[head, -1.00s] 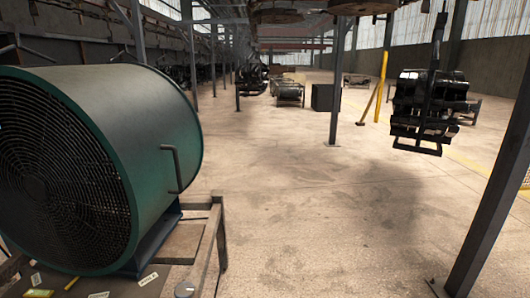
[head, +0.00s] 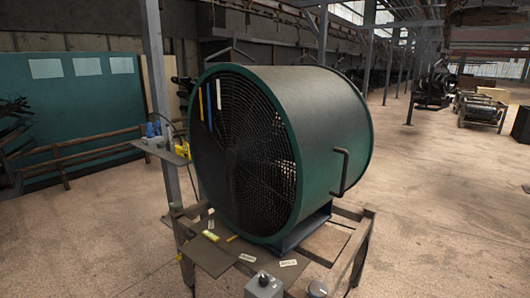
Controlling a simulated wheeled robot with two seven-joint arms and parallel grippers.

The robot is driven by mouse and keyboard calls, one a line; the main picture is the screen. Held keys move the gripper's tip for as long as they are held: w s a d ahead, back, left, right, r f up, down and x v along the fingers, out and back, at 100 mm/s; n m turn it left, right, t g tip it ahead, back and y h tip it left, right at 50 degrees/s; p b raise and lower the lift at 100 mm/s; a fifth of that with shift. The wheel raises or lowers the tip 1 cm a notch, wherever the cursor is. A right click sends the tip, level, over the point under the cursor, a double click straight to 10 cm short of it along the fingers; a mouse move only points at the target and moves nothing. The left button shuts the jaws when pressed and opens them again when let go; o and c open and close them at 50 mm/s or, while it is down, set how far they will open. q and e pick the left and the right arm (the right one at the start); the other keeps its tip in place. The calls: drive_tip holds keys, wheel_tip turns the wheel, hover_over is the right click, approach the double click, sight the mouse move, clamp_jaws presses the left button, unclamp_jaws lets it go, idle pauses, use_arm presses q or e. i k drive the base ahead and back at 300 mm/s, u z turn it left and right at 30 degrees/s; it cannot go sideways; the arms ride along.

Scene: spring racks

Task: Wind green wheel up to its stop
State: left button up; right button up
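A large green drum (head: 330,120), like a barrel fan, stands on its side in the middle of the head view. Its round front has a dark mesh grille (head: 240,165) facing left and toward me, with blue, yellow and white strips near its top. A bent bar handle (head: 341,172) sticks out from its right side. I cannot make out a separate green wheel, and cannot tell whether the drum is the one named. Neither of my grippers shows.
The drum rests on a worn table (head: 207,259) with small tags on it. A grey box with a knob (head: 264,287) is at the near edge. A small shelf (head: 157,153) and a post (head: 156,65) stand left. A green board (head: 80,125) is behind.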

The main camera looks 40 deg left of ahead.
sight(176, 204)
drive_tip(key=u, duration=2.3)
drive_tip(key=k, duration=0.35)
drive_tip(key=u, duration=1)
drive_tip(key=k, duration=1.05)
drive_tip(key=u, duration=0.5)
drive_tip(key=i, duration=1.4)
drive_tip(key=z, duration=0.7)
drive_tip(key=i, duration=1.85)
drive_tip(key=z, duration=1.75)
drive_tip(key=i, duration=0.95)
drive_tip(key=z, duration=1.3)
drive_tip(key=i, duration=0.15)
drive_tip(key=z, duration=0.05)
